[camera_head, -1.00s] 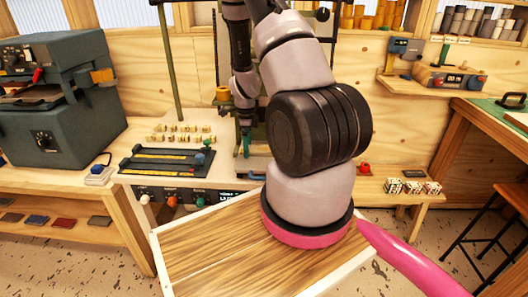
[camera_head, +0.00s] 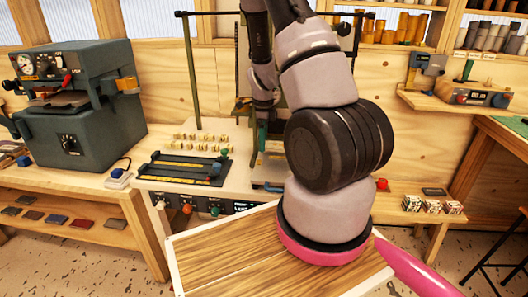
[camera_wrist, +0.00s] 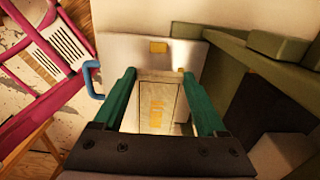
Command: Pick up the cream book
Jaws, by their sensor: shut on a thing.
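In the wrist view, a cream book (camera_wrist: 157,104) with gold marks on its cover lies between the two green fingers of my gripper (camera_wrist: 160,82). My gripper is shut on it. Behind the book is a pale metal plate (camera_wrist: 145,58) with a gold patch and a blue handle (camera_wrist: 92,78) at its left. In the head view, my gripper (camera_head: 262,134) hangs in front of the green-framed press; the book cannot be made out there, and my arm covers much of that area.
Green frame parts (camera_wrist: 262,62) stand close on the right in the wrist view. A dark machine (camera_head: 80,120) stands farther left. Patterned cubes (camera_head: 432,205) sit at right.

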